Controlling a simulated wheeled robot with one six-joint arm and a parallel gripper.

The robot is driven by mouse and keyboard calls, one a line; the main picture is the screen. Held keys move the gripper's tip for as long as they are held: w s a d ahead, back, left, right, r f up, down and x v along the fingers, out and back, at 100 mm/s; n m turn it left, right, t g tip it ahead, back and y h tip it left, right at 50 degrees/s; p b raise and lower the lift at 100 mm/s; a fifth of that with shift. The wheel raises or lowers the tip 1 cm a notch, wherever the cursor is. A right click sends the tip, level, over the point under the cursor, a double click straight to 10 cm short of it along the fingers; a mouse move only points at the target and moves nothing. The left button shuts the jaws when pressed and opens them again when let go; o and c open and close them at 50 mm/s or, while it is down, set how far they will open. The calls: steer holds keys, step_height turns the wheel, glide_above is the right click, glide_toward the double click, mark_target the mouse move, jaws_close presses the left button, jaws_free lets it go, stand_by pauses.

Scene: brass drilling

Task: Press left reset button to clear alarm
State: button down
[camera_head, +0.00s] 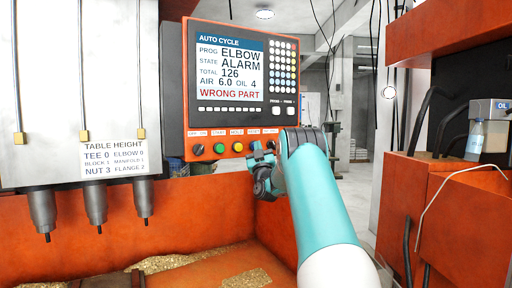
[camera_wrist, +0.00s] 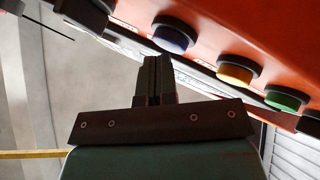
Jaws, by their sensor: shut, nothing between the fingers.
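The control panel (camera_head: 228,80) shows "ALARM" and "WRONG PART" on its screen. A row of buttons runs along its lower edge, and the label above my gripper appears to read "RESET". My gripper (camera_head: 262,170) is at this row, right of the yellow button (camera_head: 238,146), and mostly hides the button under that label. In the wrist view a blue button (camera_wrist: 174,36) lies just beyond and slightly right of my shut, empty fingertips (camera_wrist: 157,62). This is likely the reset button. I cannot tell whether the fingertips touch it; a small gap seems to show.
A green button (camera_head: 219,148) and a dark knob (camera_head: 198,149) sit farther left on the row. Drill spindles (camera_head: 95,205) hang at the left above the orange tray (camera_head: 200,215). An orange cabinet (camera_head: 450,210) with a bottle stands at the right.

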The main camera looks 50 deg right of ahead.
steer(key=shift+w, duration=0.15)
stand_by(0.3)
steer(key=shift+f, duration=0.1)
steer(key=shift+s+a+b, duration=0.3)
steer(key=shift+s+b, duration=0.5)
steer(key=shift+b, duration=0.45)
steer(key=s+b, duration=0.1)
steer(key=b, duration=0.1)
steer(key=s+a+b, duration=0.1)
steer(key=s+b, duration=0.1)
steer(key=s+a+b, duration=0.1)
steer(key=b, duration=0.1)
steer(key=shift+s+a, duration=0.1)
steer(key=shift+s, duration=0.15)
